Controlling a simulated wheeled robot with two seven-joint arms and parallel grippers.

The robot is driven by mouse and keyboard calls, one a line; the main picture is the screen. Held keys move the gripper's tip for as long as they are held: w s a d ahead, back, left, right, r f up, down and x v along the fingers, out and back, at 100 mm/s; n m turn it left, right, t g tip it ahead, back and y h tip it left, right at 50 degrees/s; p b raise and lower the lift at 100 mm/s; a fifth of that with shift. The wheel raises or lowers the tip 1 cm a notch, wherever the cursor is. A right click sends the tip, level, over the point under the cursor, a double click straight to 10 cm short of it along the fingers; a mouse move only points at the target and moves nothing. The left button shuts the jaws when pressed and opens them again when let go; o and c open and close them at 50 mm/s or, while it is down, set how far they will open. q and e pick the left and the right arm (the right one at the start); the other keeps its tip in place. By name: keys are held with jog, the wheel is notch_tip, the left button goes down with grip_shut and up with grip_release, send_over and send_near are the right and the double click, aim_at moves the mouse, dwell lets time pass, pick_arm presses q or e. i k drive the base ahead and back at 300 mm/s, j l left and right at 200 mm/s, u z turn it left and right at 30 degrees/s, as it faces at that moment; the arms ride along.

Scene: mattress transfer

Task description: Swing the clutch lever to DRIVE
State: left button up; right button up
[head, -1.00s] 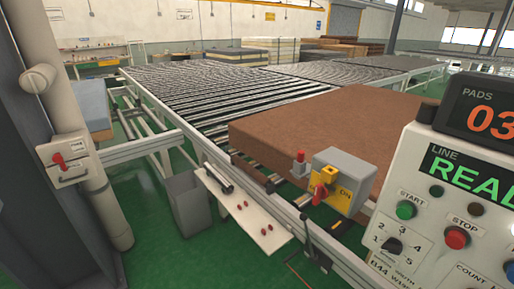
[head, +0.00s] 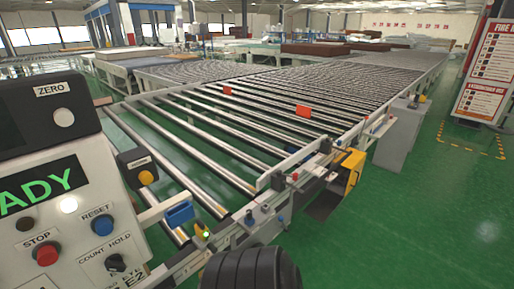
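I cannot pick out the clutch lever for certain, and no DRIVE label is readable. A grey fitting with small knobs and upright parts (head: 252,222) sits on the near rail of the roller conveyor (head: 200,185). Farther along the same rail is a yellow box (head: 351,170) beside brackets and small red knobs. Neither gripper is in view. A black ribbed round part at the bottom centre hides a bit of the rail's near side.
A control panel (head: 70,215) with STOP, RESET and COUNT HOLD controls fills the left. A blue box-shaped part (head: 179,213) and a yellow button box (head: 140,170) sit between panel and rollers. A grey cabinet (head: 398,138) stands beyond the yellow box.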

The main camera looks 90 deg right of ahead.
aim_at(281, 218)
jog(key=z, duration=3.05)
